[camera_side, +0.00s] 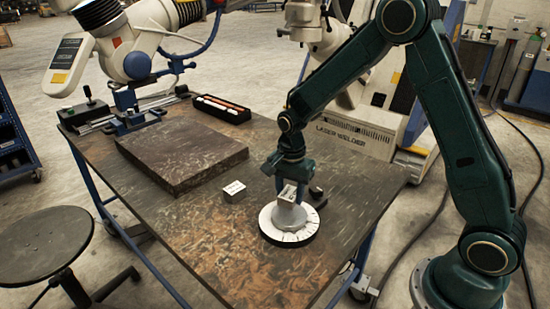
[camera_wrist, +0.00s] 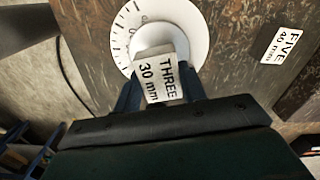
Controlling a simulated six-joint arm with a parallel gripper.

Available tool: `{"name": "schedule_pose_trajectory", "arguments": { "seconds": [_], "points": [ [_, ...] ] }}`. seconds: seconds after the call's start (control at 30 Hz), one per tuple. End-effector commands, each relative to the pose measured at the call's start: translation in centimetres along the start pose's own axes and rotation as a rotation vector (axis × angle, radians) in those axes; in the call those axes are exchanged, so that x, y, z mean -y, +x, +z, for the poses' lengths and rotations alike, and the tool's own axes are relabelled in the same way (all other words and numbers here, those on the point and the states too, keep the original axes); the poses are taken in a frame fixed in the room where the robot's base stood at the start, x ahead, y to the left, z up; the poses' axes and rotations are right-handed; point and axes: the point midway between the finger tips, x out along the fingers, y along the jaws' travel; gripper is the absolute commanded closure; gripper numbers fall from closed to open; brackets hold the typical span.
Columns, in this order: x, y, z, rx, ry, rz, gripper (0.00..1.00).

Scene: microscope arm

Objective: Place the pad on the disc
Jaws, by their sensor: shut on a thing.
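A small pale block labelled "THREE 30 mm" (camera_wrist: 160,76), which I take to be the pad, is between my gripper's (camera_wrist: 159,90) two blue fingers. It also shows in the side view as a grey block (camera_side: 289,194) under my gripper (camera_side: 288,186). The disc (camera_side: 272,231) is white with black graduation marks and a dark rim, near the table's right edge. In the wrist view the disc (camera_wrist: 120,28) lies just beyond the block. The block is over the disc's middle; a grey shape shows beneath it, and I cannot tell whether they touch.
A second block (camera_side: 234,191), labelled "FIVE 40 mm" in the wrist view (camera_wrist: 284,45), sits on the table left of the disc. A dark slab (camera_side: 180,152) and a black tray (camera_side: 221,108) with white and red items lie farther back. The table's front is clear.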

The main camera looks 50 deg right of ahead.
Motion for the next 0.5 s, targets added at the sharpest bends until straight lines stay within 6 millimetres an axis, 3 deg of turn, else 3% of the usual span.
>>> {"name": "schedule_pose_trajectory", "arguments": {
  "seconds": [0.3,0.5],
  "points": [
    [0.0,3.1,0.0,0.0,0.0,0.001,1.0],
    [0.0,4.0,0.0,0.0,0.0,-0.002,1.0]
  ]
}}
